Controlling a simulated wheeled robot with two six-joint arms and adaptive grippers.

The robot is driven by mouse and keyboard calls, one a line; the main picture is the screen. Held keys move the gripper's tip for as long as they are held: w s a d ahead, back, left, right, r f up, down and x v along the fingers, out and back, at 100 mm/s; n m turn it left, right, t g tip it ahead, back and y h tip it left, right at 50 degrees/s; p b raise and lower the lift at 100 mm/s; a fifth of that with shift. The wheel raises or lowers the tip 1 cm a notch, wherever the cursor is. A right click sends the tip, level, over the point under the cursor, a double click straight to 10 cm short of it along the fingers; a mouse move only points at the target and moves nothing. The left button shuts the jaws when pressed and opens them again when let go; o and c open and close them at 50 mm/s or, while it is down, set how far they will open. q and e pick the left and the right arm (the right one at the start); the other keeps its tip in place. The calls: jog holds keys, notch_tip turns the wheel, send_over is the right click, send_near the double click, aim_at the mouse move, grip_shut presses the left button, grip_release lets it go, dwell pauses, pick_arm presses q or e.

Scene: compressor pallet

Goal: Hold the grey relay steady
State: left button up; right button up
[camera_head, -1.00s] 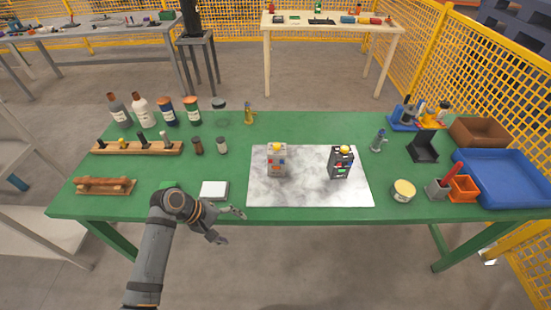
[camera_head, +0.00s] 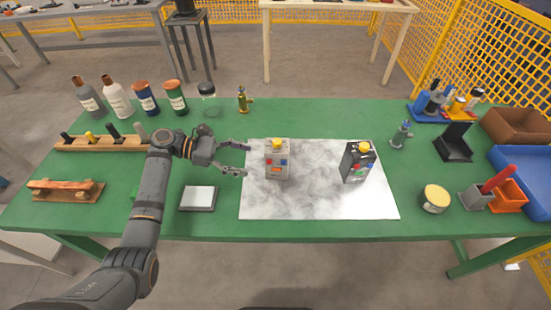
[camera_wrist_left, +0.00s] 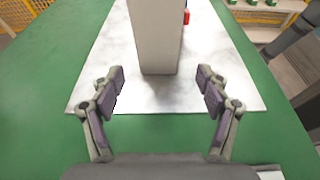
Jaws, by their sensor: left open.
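The grey relay (camera_head: 277,161) stands upright on the left part of a white marbled mat (camera_head: 318,203). It has a yellow knob on top and red and blue buttons on its front. My left gripper (camera_head: 246,158) is open just left of the relay, its fingers pointing at it and apart from it. In the left wrist view the relay's plain side (camera_wrist_left: 155,38) stands ahead, between and beyond the open fingertips (camera_wrist_left: 160,92). A black relay (camera_head: 357,163) with a yellow knob stands on the right part of the mat. My right gripper is not in view.
A wooden rack (camera_head: 95,144) and several bottles (camera_head: 118,98) stand at the left. A round tin (camera_head: 435,198), an orange bin (camera_head: 508,194) and a blue tray (camera_head: 530,172) are at the right.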

aim_at(273, 165)
pick_arm(q)
jog(key=b+x, duration=0.1)
jog(key=x, duration=0.1)
jog(key=b+x, duration=0.3)
jog(key=x, duration=0.1)
jog(key=shift+a+f+b, duration=0.1)
jog(key=shift+f+b, duration=0.25)
jog(key=shift+w+d+r+p, duration=0.1)
jog(key=shift+d+p, duration=0.95)
jog(key=shift+p, duration=0.15)
jog(key=shift+d+f, duration=0.2)
jog(key=shift+d, duration=0.3)
jog(key=shift+d+f, duration=0.15)
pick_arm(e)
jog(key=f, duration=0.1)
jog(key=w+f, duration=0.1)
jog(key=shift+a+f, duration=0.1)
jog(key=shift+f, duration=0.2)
pick_arm(q)
jog(key=shift+c, duration=0.3)
jog(key=c, duration=0.9)
jog(key=shift+c, duration=0.3)
